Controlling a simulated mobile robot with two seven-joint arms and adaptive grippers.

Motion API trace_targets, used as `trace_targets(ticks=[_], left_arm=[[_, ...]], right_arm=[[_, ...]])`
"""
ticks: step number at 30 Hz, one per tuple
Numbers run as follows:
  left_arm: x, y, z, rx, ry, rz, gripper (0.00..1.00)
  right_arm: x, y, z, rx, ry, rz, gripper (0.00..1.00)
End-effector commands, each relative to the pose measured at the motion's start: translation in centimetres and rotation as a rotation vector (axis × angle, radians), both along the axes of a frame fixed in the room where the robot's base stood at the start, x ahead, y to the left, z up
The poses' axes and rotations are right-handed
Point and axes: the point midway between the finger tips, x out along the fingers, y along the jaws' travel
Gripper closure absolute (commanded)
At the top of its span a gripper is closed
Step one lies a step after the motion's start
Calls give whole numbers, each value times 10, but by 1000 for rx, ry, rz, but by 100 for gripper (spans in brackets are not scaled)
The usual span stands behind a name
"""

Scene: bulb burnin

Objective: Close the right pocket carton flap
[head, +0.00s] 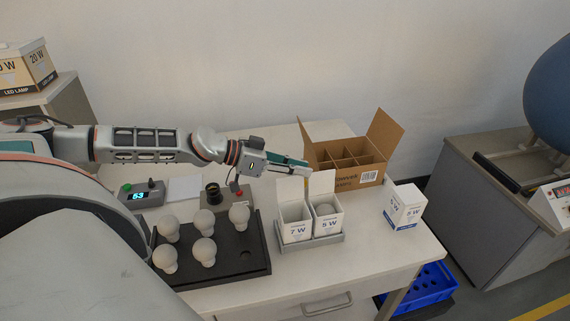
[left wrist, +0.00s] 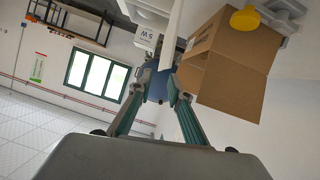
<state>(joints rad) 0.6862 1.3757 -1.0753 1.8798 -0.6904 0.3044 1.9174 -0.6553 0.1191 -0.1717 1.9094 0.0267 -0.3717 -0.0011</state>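The right pocket carton (head: 327,222), marked 5 W, stands in a grey two-pocket holder (head: 312,243) with a bulb (head: 325,209) inside. Its white flap (head: 321,182) stands upright and open. The left pocket carton (head: 296,229), marked 7 W, also has its flap (head: 290,189) upright. My left gripper (head: 306,163) is just behind and above the flaps, pointing right. In the left wrist view its fingers (left wrist: 156,76) are apart with nothing held; a white panel, probably a flap, shows beyond them. Contact cannot be told. My right gripper is not in view.
A brown divided box (head: 358,180) with raised flaps is close behind the gripper. A closed white carton (head: 405,207) stands to the right. A dark tray (head: 225,263) with several bulbs lies left of the holder. The table front is clear.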

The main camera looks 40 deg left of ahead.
Motion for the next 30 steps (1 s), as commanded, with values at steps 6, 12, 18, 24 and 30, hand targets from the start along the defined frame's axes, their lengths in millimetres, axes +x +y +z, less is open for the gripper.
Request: trace_targets(ticks=[6,12,18,24,30], left_arm=[[-22,22,11,1,3,1,81],[-32,31,17,1,1,0,81],[-33,32,19,0,-1,-1,81],[-33,32,19,0,-1,-1,89],[-27,40,3,-161,126,40,100]], right_arm=[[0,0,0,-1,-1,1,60],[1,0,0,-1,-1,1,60],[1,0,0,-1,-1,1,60],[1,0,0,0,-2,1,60],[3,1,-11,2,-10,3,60]])
